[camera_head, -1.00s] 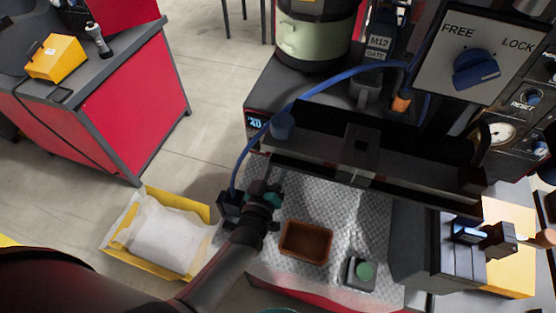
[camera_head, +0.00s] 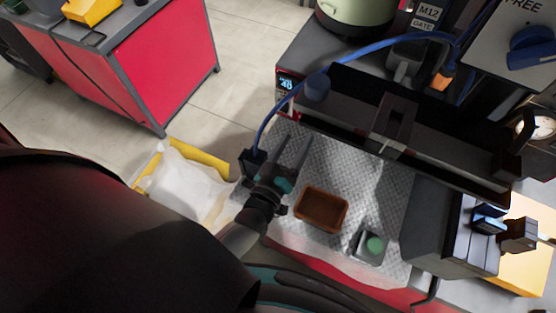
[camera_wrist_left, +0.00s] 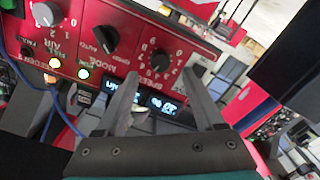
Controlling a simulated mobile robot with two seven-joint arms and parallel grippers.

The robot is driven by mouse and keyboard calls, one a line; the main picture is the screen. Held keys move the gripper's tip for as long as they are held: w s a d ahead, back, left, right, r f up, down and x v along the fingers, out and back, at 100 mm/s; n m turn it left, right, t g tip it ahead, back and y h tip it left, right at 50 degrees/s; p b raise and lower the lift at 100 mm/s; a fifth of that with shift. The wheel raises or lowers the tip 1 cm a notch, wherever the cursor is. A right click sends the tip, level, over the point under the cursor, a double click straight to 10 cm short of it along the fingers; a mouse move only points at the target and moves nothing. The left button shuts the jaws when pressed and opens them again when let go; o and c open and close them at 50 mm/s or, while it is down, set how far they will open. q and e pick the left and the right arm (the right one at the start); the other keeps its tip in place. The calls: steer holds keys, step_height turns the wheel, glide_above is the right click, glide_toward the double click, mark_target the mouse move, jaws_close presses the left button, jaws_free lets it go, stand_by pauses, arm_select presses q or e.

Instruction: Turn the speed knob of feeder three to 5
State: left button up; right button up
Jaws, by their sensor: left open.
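In the left wrist view a black knob (camera_wrist_left: 159,61) with a number scale sits on a red panel (camera_wrist_left: 130,48); its pointer setting is too small to read. Lit displays (camera_wrist_left: 160,104) are beside it. My left gripper (camera_wrist_left: 161,74) is open, and the knob appears between its fingertips; I cannot tell whether they reach around it. In the head view my left gripper (camera_head: 296,139) points toward the feeder front, below a small lit display (camera_head: 287,83). The knob is not discernible there. No feeder number is readable. My right gripper is not in view.
A black MODE knob (camera_wrist_left: 105,39) and a grey AIR knob (camera_wrist_left: 47,14) share the panel. A blue hose (camera_head: 345,53) arches above the gripper.

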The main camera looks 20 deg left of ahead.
arm_select(q)
steer(key=s, duration=0.9)
steer(key=shift+s+a, duration=0.2)
steer(key=shift+s, duration=0.1)
steer(key=shift+s, duration=0.1)
